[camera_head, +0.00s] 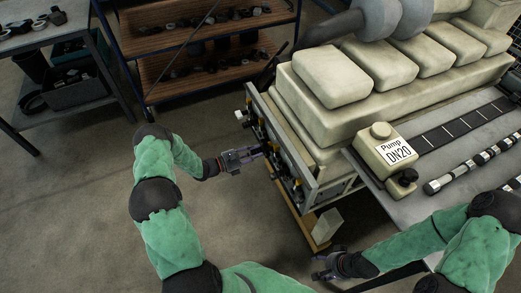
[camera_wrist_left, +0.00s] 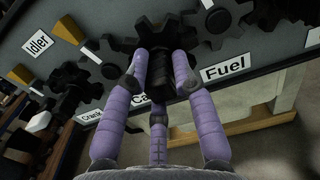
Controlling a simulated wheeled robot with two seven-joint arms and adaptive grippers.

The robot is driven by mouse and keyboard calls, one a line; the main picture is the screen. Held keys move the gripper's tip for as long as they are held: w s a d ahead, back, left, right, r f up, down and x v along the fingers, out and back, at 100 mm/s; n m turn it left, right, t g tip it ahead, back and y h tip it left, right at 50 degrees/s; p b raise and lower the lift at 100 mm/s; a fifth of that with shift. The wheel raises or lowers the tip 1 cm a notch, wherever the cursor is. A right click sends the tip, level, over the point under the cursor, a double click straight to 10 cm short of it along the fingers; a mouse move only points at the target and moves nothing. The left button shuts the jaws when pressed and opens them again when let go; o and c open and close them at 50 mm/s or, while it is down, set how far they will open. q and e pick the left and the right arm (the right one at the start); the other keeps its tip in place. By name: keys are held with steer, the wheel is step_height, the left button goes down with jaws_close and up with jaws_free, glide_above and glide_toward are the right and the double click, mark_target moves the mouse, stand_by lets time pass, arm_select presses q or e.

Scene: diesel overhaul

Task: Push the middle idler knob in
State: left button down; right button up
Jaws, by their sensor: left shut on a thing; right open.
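The gear panel (camera_head: 290,150) is on the near end of the cream engine. In the left wrist view the panel (camera_wrist_left: 270,45) carries dark toothed gears and labels reading Idler (camera_wrist_left: 38,44), Crank, Fuel and a partly hidden "Ca". My left gripper (camera_head: 264,149) is at the panel. Its purple fingers (camera_wrist_left: 160,70) are shut on a dark knob (camera_wrist_left: 158,82) in front of a gear. I cannot tell whether this is the middle idler knob. My right gripper (camera_head: 322,272) is open, low beside the bench.
A grey bench (camera_head: 440,195) at the right holds a cream Pump DN20 can (camera_head: 382,150) and a shaft (camera_head: 470,168). A shelf rack (camera_head: 205,70) with parts stands behind my left arm. A pale container (camera_head: 327,226) is below the panel. The floor at left is clear.

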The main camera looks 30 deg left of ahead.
arm_select(q)
steer(key=shift+w+d, duration=0.1)
steer(key=shift+d, duration=0.05)
steer(key=shift+x, duration=0.9)
steer(key=c, duration=0.5)
jaws_free()
steer(key=v, duration=0.7)
